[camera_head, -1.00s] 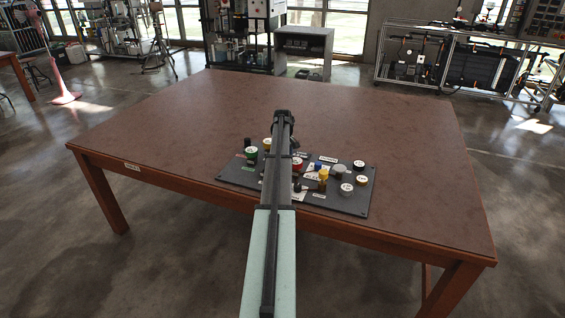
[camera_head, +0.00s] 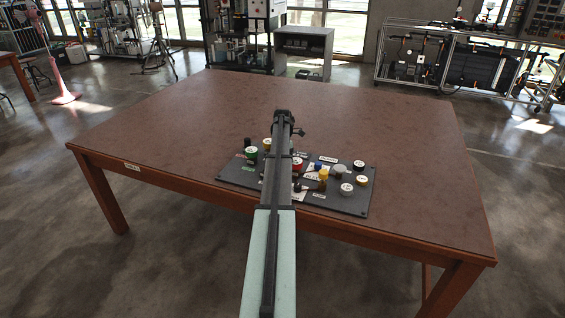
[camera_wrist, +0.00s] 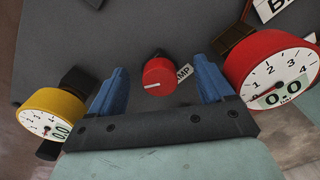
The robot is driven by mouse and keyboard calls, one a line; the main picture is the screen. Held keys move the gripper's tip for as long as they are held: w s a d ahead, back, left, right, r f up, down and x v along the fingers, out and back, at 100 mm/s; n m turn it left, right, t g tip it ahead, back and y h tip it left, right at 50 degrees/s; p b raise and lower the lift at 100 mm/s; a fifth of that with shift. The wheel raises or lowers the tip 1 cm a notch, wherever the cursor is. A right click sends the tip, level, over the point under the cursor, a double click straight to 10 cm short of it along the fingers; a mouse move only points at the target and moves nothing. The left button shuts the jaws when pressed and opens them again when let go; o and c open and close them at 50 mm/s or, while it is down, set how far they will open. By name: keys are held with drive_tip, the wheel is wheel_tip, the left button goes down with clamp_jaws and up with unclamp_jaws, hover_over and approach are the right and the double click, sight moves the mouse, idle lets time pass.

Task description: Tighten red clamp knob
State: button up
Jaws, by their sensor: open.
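The red clamp knob (camera_wrist: 159,75) shows in the wrist view as a round red cap with a pale line across its face. It stands on a dark grey panel (camera_wrist: 150,25), beside a white label partly hidden by it, ending in "MP". My gripper (camera_wrist: 160,67) is open, with one blue finger to the left of the knob and one to the right. Gaps show on both sides, and I see no contact. In the head view the panel (camera_head: 342,208) lies near the table's front edge. My arm covers part of it, and I cannot make out the clamp knob there.
A red-rimmed gauge (camera_wrist: 283,76) stands close to the right finger, and a yellow gauge (camera_wrist: 50,114) near the left one. Several other knobs and gauges crowd the panel. The brown table (camera_head: 390,120) is bare behind and beside the panel.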

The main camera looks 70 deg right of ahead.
drive_tip(key=shift+n, duration=0.5)
drive_tip(key=shift+f, duration=0.3)
drive_tip(key=shift+c, duration=0.5)
clamp_jaws()
idle(0.5)
